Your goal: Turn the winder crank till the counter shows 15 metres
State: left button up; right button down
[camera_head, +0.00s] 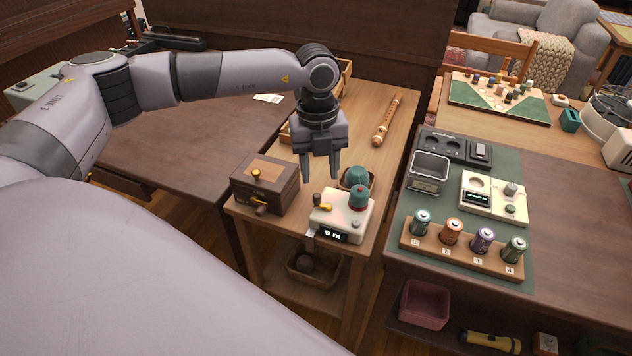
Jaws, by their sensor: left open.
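The winder (352,219) is a cream box on the narrow wooden table, with a dark counter (333,236) on its front that reads 9 m. A small yellow crank (324,208) sits on its top left. A teal and red spool (358,199) stands on its top right. My left gripper (320,177) hangs from above with its fingers pointing down, open and empty. It appears above and behind the crank, apart from it. My right gripper is not in view.
A wooden box (276,182) with brass fittings stands left of the winder. A teal rounded thing (356,178) is just behind it. A basket (318,276) with a dark ball sits below. A recorder (387,120) lies farther back. The battery rack (462,253) stands to the right.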

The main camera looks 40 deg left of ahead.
aim_at(317, 194)
pick_arm(q)
jog(key=shift+w+a+r, duration=0.1)
jog(key=shift+a+r, duration=0.1)
jog(key=shift+a, duration=0.1)
jog(key=shift+a+f+y, duration=0.1)
jog(key=shift+f+y, duration=0.05)
jog(key=shift+y, duration=0.15)
notch_tip(317, 194, down, 7)
jog(key=shift+r, duration=0.1)
jog(key=shift+c, duration=0.3)
grip_shut()
